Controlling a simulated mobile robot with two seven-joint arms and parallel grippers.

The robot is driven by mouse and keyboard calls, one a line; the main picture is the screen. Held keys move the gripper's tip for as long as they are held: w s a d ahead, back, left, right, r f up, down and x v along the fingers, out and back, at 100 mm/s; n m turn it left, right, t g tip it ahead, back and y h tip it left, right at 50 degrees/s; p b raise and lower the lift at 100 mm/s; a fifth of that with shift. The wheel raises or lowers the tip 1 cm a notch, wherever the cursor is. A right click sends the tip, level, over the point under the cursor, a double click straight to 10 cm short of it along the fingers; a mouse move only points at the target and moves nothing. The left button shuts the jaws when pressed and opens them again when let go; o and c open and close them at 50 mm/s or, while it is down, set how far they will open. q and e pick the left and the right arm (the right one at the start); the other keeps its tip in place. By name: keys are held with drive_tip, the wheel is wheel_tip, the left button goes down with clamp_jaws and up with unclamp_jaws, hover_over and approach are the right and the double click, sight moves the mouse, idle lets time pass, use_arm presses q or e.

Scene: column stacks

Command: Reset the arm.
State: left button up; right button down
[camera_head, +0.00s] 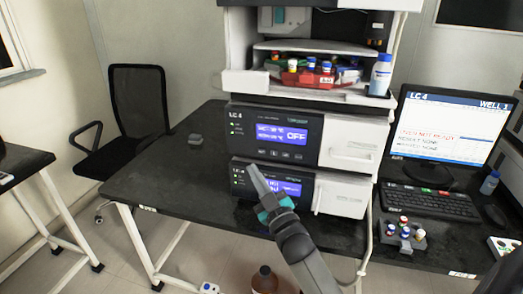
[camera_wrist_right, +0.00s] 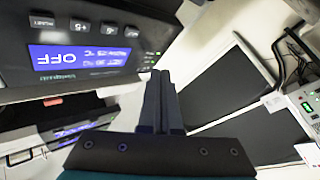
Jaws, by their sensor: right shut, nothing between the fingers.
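My right arm (camera_head: 300,250) rises from the bottom of the head view. Its gripper (camera_head: 251,168) has a teal band at the wrist and points up and left. The gripper is in front of the lower instrument unit, and it hides part of that unit's blue screen (camera_head: 290,188). I cannot tell whether it touches the panel. In the right wrist view the two dark fingers (camera_wrist_right: 160,73) lie together with nothing between them, beside the panel with the "OFF" screen (camera_wrist_right: 80,57). My left arm and gripper are not in view.
The upper unit (camera_head: 275,133) shows "OFF". A shelf above holds a tray of colored bottles (camera_head: 312,70) and a blue-capped bottle (camera_head: 381,74). A monitor (camera_head: 440,130), keyboard (camera_head: 430,202) and vial rack (camera_head: 402,235) stand right. A brown bottle (camera_head: 265,280) is below. The left tabletop (camera_head: 160,185) is mostly clear.

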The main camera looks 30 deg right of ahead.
idle(0.7)
drive_tip(key=s+a+f+m+g, duration=0.1)
drive_tip(key=s+a+f+g, duration=0.3)
drive_tip(key=f, duration=0.8)
drive_tip(key=s+a+f+g+y, duration=0.1)
drive_tip(key=s+f+g, duration=0.3)
drive_tip(key=f, duration=0.8)
drive_tip(key=s+a+f+m+g, duration=0.15)
drive_tip(key=s+f, duration=0.45)
drive_tip(key=f, duration=0.6)
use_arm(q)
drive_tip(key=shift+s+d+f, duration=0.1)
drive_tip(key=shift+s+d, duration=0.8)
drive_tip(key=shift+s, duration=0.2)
use_arm(e)
drive_tip(key=s+a+f+g, duration=0.2)
drive_tip(key=s+f, duration=0.3)
drive_tip(key=s, duration=0.6)
drive_tip(key=s+a+f+g, duration=0.2)
drive_tip(key=s+f+g, duration=0.3)
drive_tip(key=s, duration=0.6)
drive_tip(key=s+a+f+g+y, duration=0.1)
drive_tip(key=s+f+g, duration=0.2)
drive_tip(key=s, duration=0.7)
wheel_tip(320, 180, down, 3)
drive_tip(key=shift+s+a+r+n+g, duration=0.15)
drive_tip(key=shift+s+a+n+g, duration=0.2)
drive_tip(key=shift+s+a, duration=0.05)
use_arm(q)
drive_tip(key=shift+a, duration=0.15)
